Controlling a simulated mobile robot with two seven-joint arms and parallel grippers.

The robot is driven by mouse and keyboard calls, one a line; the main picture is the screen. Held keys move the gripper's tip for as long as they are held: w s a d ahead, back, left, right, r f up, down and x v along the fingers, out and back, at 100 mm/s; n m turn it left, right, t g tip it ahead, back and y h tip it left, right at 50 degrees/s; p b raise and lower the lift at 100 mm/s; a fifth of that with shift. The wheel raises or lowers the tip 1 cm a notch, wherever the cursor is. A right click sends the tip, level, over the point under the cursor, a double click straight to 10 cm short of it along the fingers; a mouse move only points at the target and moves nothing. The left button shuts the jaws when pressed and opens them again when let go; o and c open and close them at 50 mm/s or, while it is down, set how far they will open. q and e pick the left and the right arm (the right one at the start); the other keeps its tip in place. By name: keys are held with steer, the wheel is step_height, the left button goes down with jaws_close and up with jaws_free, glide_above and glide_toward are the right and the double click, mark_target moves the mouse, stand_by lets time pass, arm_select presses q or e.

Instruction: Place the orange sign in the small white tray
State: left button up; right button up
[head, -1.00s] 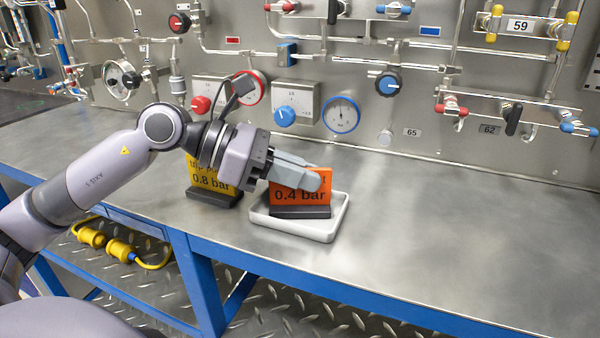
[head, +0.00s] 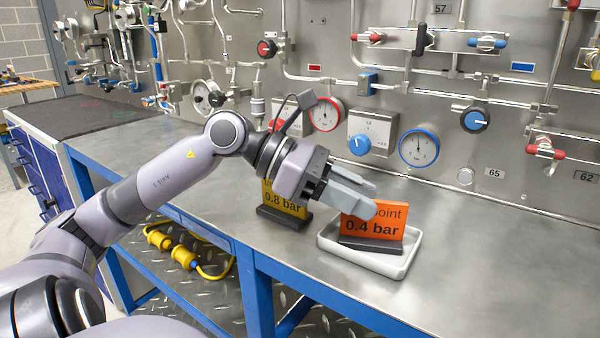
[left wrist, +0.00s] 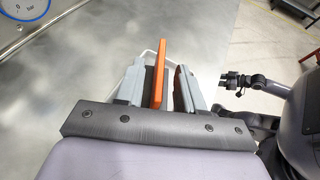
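The orange sign (head: 390,221), reading "0.4 bar" on a dark base, stands upright inside the small white tray (head: 372,263) on the steel bench. My left gripper (head: 368,197) is at the sign's upper left part, one finger in front of it and one behind. In the left wrist view the sign (left wrist: 158,75) shows edge-on between the fingers, with gaps beside it, so the gripper is open around it. A strip of the tray's rim (left wrist: 149,53) shows beyond the fingers. The front finger hides part of the sign's lettering.
A yellow "0.8 bar" sign (head: 287,204) stands just left of the tray, behind my left wrist. The panel with gauges (head: 419,147) and valves rises behind the bench. The bench (head: 490,265) is clear right of the tray. Its blue front edge is close to the tray.

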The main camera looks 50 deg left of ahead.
arm_select(q)
steer(key=b+v, duration=0.1)
steer(key=v, duration=0.8)
steer(key=shift+b, duration=0.35)
